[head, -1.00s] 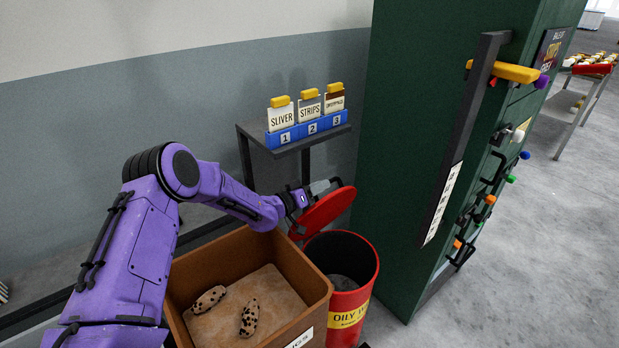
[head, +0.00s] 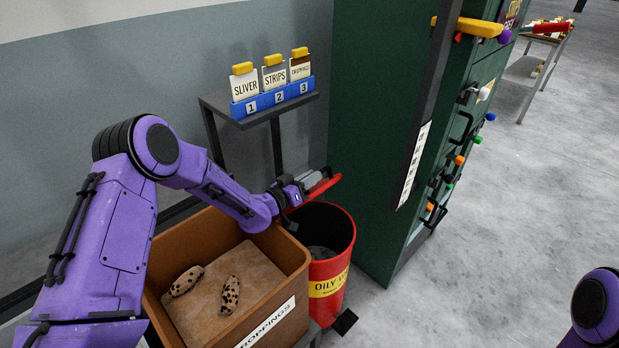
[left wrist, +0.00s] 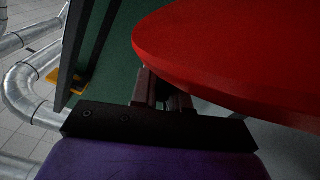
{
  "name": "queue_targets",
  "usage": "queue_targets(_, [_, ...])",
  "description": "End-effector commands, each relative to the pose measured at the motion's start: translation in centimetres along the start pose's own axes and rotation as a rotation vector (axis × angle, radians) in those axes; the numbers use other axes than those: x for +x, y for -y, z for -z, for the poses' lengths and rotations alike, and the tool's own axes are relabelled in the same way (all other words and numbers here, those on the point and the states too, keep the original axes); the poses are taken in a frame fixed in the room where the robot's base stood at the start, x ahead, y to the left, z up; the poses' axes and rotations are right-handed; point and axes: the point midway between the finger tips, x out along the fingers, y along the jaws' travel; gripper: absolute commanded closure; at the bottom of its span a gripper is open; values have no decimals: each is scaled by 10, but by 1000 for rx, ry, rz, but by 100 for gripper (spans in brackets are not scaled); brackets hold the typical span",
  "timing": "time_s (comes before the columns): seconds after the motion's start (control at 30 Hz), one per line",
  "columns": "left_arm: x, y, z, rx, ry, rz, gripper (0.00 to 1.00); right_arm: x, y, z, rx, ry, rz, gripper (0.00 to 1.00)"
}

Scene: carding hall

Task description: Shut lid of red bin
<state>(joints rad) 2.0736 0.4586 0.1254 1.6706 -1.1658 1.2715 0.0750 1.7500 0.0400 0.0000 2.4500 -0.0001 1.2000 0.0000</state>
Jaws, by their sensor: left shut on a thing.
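The red bin (head: 345,238) stands open between the brown box and the green cabinet, with a yellow "OILY" label on its front. Its round red lid (head: 330,187) is raised at the back of the rim and looks nearly edge-on. My left gripper (head: 316,180) is at the lid, above the bin's back edge, and is shut on it. In the left wrist view the lid (left wrist: 235,50) fills the upper right, and the left gripper's fingers (left wrist: 163,88) meet its edge. The exact grip is partly hidden. My right gripper is out of view.
A brown box (head: 290,260) with two speckled pieces is beside the bin, under my left arm. The tall green cabinet (head: 370,130) stands close on the right. A small dark stand (head: 215,103) with numbered cards is behind. A dark pedal (head: 344,321) shows at the bin's foot.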

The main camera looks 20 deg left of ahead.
Motion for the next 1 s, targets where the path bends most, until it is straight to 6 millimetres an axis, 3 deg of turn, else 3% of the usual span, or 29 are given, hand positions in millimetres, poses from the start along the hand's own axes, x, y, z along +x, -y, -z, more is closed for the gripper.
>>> queue_targets(0.07, [0, 0, 0, -2, 0, 0, 100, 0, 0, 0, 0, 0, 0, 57])
queue_targets(0.1, [0, 0, 0, -1, 0, 0, 82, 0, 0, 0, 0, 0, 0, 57])
queue_targets(0.17, [0, 0, 0, -1, 0, 0, 62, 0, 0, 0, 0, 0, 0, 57])
queue_targets(0.2, [0, 0, 0, -1, 0, 0, 60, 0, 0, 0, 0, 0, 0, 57])
queue_targets(0.47, [0, 0, 1, 0, 0, 0, 60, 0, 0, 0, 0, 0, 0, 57])
queue_targets(0.67, [0, -12, 30, 1, -5, -2, 60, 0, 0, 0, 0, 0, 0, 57])
queue_targets(0.93, [-37, -69, 72, -1, -4, -2, 60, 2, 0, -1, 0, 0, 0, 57])
queue_targets(1.0, [-51, -84, 72, -2, -1, -2, 60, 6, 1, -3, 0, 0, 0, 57])
